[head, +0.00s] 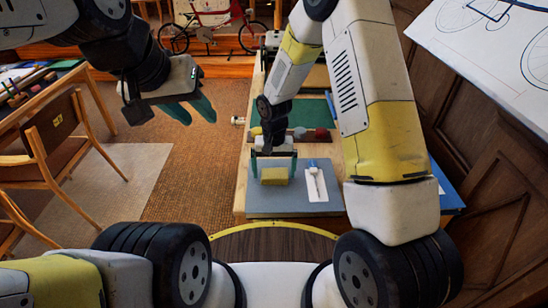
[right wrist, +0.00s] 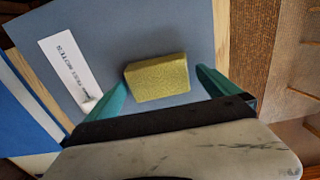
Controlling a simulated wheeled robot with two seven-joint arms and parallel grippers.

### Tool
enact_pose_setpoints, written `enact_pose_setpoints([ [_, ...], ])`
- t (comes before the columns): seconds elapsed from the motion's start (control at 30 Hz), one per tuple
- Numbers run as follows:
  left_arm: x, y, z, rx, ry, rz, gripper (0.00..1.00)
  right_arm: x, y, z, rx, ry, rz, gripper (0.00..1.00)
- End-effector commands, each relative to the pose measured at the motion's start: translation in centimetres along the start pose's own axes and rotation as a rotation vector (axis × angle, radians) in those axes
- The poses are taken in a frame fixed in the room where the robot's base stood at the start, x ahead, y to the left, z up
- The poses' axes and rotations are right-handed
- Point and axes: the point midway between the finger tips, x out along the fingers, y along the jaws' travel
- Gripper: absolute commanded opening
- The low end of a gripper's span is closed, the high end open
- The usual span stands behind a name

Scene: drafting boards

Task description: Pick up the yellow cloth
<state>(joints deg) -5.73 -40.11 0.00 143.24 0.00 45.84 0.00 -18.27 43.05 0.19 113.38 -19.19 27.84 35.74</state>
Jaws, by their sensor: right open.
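The yellow cloth (head: 274,177) is a folded, block-shaped piece lying on a blue-grey board (head: 318,207). It also shows in the right wrist view (right wrist: 157,78). My right gripper (head: 273,164) points down over the cloth, open, with one teal finger on each side. In the right wrist view the fingers (right wrist: 161,85) stand apart from the cloth's sides, with a gap at each. How far the fingertips are above the board I cannot tell. My left gripper (head: 194,108) is open and empty, held in the air over the floor at the left.
A white labelled strip (head: 315,185) lies right of the cloth, with a slim tool on it. Behind are a dark roller-like bar with a red end (head: 318,134) and a green mat (head: 314,109). A wooden chair (head: 60,140) stands at the left.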

Motion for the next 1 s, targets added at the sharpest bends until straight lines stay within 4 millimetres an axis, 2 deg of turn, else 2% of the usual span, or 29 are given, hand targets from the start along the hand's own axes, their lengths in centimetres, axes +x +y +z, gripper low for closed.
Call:
enact_pose_setpoints([
  [0.2, 0.0, 0.0, 0.0, 0.0, 0.0, 0.0, 0.36, 0.1, 0.0, 0.0, 0.0, 0.001, 0.0, 0.98],
  [0.4, 0.0, 0.0, 0.0, 0.0, 0.0, 0.0, 0.36, 0.0, 0.0, 0.0, 0.0, 0.001, 0.0, 0.59],
  [0.5, 0.0, 0.0, 0.0, 0.0, 0.0, 0.0, 0.36, 0.0, 0.0, 0.0, 0.0, 0.001, 0.0, 0.42],
  [0.77, 0.0, 0.0, 0.0, 0.0, 0.0, 0.0, 0.36, -0.1, 0.0, -0.1, 0.0, 0.002, 0.0, 0.42],
  [1.0, 0.0, 0.0, 0.0, 0.0, 0.0, 0.0, 0.36, -1.9, 0.0, -0.1, 0.0, 0.003, -0.001, 0.42],
])
